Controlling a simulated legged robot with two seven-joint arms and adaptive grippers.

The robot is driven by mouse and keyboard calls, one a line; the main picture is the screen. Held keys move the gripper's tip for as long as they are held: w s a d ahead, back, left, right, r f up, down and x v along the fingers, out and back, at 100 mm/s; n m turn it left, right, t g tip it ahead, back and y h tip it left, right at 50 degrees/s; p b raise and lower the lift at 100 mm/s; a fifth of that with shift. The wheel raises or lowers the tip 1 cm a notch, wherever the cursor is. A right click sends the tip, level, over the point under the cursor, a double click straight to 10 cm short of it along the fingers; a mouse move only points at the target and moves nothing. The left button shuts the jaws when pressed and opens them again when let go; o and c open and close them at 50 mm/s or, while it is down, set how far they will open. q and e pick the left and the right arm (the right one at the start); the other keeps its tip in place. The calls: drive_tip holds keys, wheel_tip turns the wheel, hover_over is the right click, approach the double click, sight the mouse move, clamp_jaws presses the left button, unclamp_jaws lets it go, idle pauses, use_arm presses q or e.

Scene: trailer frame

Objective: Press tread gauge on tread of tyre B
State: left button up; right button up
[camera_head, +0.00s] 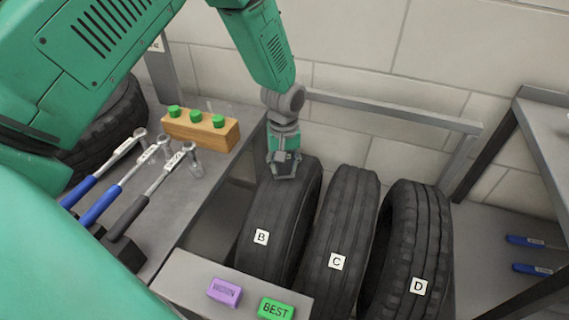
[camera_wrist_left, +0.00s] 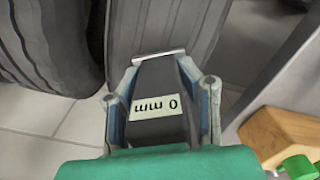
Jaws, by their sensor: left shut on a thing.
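Tyre B (camera_head: 272,225) stands upright in the rack, leftmost of the row, with a white "B" label on its tread. My left gripper (camera_head: 286,168) is at the upper part of tyre B's tread. In the left wrist view, my left gripper (camera_wrist_left: 160,100) is shut on the tread gauge (camera_wrist_left: 155,88), a dark block whose label reads "0 mm", upside down in the picture. The gauge's front end is close against the tread of a tyre (camera_wrist_left: 165,28); I cannot tell whether it touches. My right gripper is not in view.
Tyres C (camera_head: 340,225) and D (camera_head: 415,240) stand to the right. A purple "WORN" block (camera_head: 225,292) and green "BEST" block (camera_head: 275,308) lie in front. Several wrenches and a wooden block (camera_head: 200,130) with green-topped pieces are on the left bench. A rail (camera_head: 390,110) runs behind the tyres.

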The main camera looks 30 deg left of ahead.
use_arm(q)
drive_tip(key=shift+f, duration=0.45)
idle(0.8)
drive_tip(key=shift+s+f, duration=0.15)
idle(1.9)
wheel_tip(320, 180, up, 2)
drive_tip(key=shift+r+p, duration=0.1)
drive_tip(key=shift+p, duration=0.9)
wheel_tip(320, 180, up, 4)
drive_tip(key=p, duration=0.3)
drive_tip(key=shift+r, duration=0.1)
